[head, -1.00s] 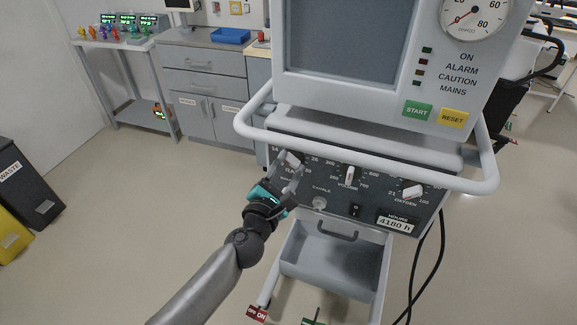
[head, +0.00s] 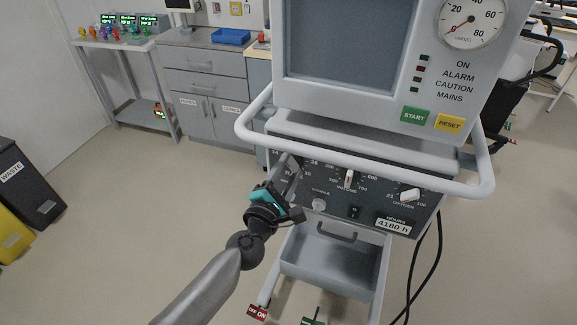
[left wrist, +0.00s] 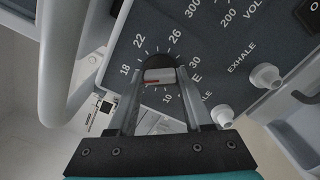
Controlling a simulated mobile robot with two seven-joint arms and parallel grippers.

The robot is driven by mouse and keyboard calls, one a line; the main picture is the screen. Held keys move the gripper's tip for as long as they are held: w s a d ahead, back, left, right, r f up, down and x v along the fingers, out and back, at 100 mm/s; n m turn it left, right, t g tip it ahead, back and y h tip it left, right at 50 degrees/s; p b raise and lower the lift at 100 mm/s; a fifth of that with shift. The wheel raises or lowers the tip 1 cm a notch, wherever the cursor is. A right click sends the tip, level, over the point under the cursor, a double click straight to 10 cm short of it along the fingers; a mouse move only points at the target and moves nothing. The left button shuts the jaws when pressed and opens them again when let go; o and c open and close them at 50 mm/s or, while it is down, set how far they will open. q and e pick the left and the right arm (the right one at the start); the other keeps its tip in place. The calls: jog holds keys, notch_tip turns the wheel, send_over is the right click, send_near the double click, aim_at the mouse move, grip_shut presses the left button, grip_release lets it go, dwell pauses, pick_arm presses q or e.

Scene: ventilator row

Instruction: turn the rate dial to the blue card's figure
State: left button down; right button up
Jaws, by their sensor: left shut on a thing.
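The rate dial (left wrist: 159,77) is on the ventilator's dark control panel (left wrist: 217,62). It shows a dark round edge and a pale bar with a red strip. Figures 18, 22 and 26 are readable round it, with a 10 below; I cannot tell which figure it points to. My left gripper (left wrist: 160,92) is shut on the dial, one finger on each side. In the head view the left gripper (head: 291,168) reaches the panel's left end and mostly hides the dial. I see no blue card. The right gripper is not in view.
A white rail (head: 370,163) runs across just above the panel. The volume dial (head: 348,179) and oxygen dial (head: 409,195) are to the right. Exhale ports (left wrist: 265,76) stick out below. A grey tray (head: 330,263) hangs lower down.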

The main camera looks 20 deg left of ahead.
pick_arm(q)
jog(key=m+p, duration=0.2)
jog(key=m, duration=0.4)
jog(key=shift+m, duration=0.3)
jog(key=m+p, duration=0.2)
jog(key=m, duration=0.3)
jog(key=shift+m+p, duration=0.3)
jog(key=shift+c, duration=1.6)
grip_release()
jog(key=shift+s, duration=0.1)
jog(key=s+a, duration=0.1)
jog(key=s, duration=1.4)
jog(key=shift+p, duration=0.45)
jog(key=shift+a, duration=0.1)
